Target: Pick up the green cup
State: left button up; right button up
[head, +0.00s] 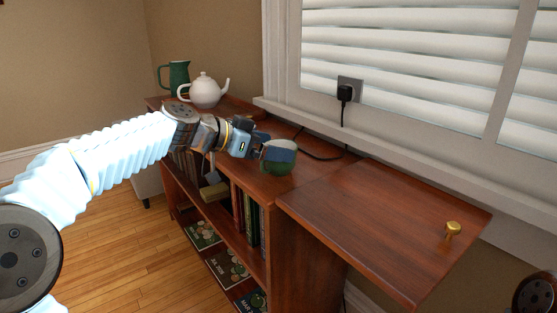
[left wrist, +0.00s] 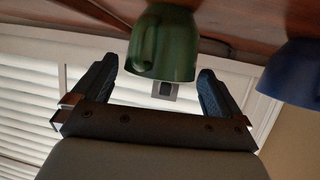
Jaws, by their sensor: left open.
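The green cup (head: 279,168) stands on the wooden bookcase top, partly covered by my left gripper (head: 272,147) in the head view. In the left wrist view the green cup (left wrist: 172,45) appears upside down, with its handle to the left. The open fingertips of my left gripper (left wrist: 158,72) show on either side of its lower part in the picture, with gaps visible. Whether the cup is fully between the fingers in depth is hard to tell. My right gripper is not in view.
A blue cup (left wrist: 291,72) is close beside the green one in the left wrist view. A white teapot (head: 205,92) and a green pitcher (head: 175,77) stand at the far end. A black plug (head: 344,92) has its cable behind the cup. A brass knob (head: 453,229) is on the right-hand board.

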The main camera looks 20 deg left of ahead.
pick_arm(q)
jog(key=shift+x, duration=1.15)
jog(key=shift+c, duration=0.2)
jog(key=c, duration=1)
jog(key=shift+r, duration=0.2)
jog(key=shift+c, duration=0.2)
jog(key=shift+r, duration=0.75)
jog(key=s+r, duration=1.1)
jog(key=s, duration=0.3)
jog(key=shift+d+p, duration=0.25)
jog(key=shift+p, duration=0.2)
